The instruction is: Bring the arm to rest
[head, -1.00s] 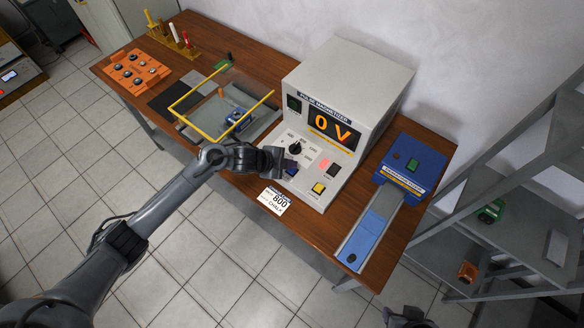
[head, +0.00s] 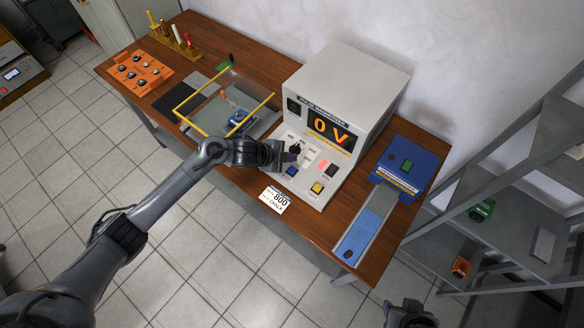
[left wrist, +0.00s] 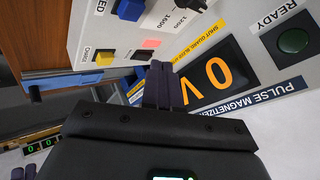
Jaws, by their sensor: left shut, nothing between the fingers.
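My left arm (head: 150,210) reaches in from the lower left over the front edge of the bench. Its gripper (head: 296,153) is at the front panel of the pulse magnetizer (head: 352,90), by the dial. In the left wrist view the gripper (left wrist: 165,68) has its dark fingers together with nothing between them, in front of the panel. Whether the fingertips touch the panel cannot be told. The magnetizer's display (head: 330,130) reads 0 V. At the bottom of the head view a dark part of my right arm shows; its fingers cannot be made out.
A yellow-framed guard (head: 222,103) stands left of the magnetizer. An orange tray (head: 139,74) and a rack of upright tools (head: 175,38) are at the far left. A blue device with a slide (head: 368,225) is on the right. A card (head: 274,199) is at the front edge.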

